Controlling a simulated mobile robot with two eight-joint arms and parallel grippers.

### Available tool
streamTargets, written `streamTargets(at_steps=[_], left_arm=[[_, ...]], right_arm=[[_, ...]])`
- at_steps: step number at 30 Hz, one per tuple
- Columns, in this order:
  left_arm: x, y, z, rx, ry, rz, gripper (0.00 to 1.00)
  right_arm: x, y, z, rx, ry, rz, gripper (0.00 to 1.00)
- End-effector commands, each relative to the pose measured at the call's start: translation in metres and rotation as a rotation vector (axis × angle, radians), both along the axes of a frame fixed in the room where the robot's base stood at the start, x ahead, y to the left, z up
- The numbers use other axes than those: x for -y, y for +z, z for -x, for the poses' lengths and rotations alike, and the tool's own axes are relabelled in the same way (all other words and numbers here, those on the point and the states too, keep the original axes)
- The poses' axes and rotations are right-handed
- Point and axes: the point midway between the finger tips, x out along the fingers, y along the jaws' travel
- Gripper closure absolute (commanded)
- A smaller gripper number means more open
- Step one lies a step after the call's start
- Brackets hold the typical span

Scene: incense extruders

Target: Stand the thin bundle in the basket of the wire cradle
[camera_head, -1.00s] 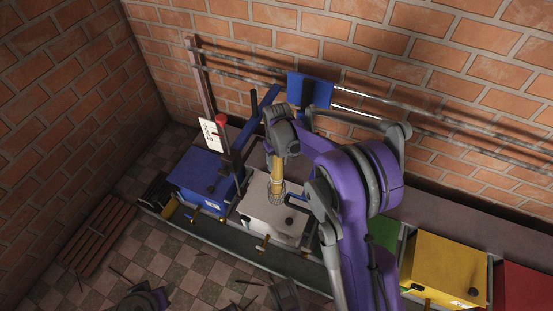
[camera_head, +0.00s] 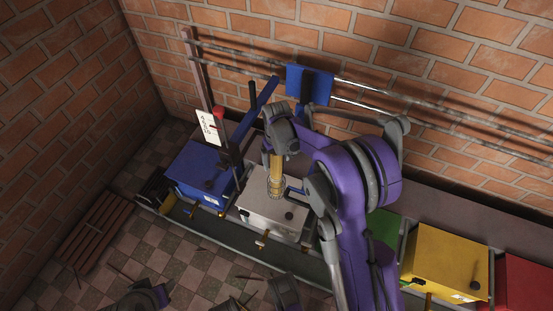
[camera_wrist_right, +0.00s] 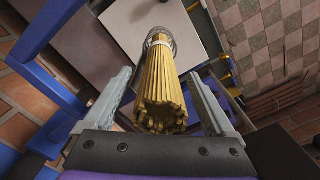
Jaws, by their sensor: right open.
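The thin bundle (camera_head: 276,172) is a yellow-brown cluster of sticks with a pale band. It stands with its far end in the wire basket of the cradle (camera_head: 275,190) above the pale grey box. In the right wrist view the bundle (camera_wrist_right: 160,85) points its near end at my camera, and the cradle's wire rim (camera_wrist_right: 160,38) shows around its far end. My right gripper (camera_wrist_right: 163,95) is open, one finger on each side of the bundle, with visible gaps. How deep the bundle sits is hidden.
The pale grey box (camera_head: 272,212) stands between a blue box (camera_head: 200,175) and green (camera_head: 385,230), yellow (camera_head: 446,262) and red boxes. A post with a white card (camera_head: 208,128) rises left of the cradle. Sticks lie on the checkered floor.

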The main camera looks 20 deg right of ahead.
Motion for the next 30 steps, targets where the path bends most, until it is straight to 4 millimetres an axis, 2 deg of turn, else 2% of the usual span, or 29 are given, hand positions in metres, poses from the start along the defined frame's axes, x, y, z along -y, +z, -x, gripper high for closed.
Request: streamTargets(at_steps=[5,8,15,21,25,30], left_arm=[[0.000,0.001,0.000,0.000,0.000,0.000,0.50],[0.000,0.004,0.000,0.001,0.000,0.000,0.50],[0.000,0.019,0.002,0.007,0.000,0.000,0.50],[0.000,0.027,0.002,0.009,0.000,0.000,0.50],[0.000,0.030,0.002,0.010,0.000,0.000,0.50],[0.000,0.030,0.002,0.010,0.000,0.000,0.50]], right_arm=[[0.000,0.003,0.000,0.000,0.000,0.000,0.10],[0.000,0.013,0.000,0.000,0.000,0.000,0.10],[0.000,0.062,0.000,0.001,0.000,0.000,0.10],[0.000,0.095,0.000,0.000,0.000,0.000,0.10],[0.000,0.106,0.000,0.000,0.000,0.000,0.10],[0.000,0.108,0.000,0.000,0.000,0.000,0.10]])
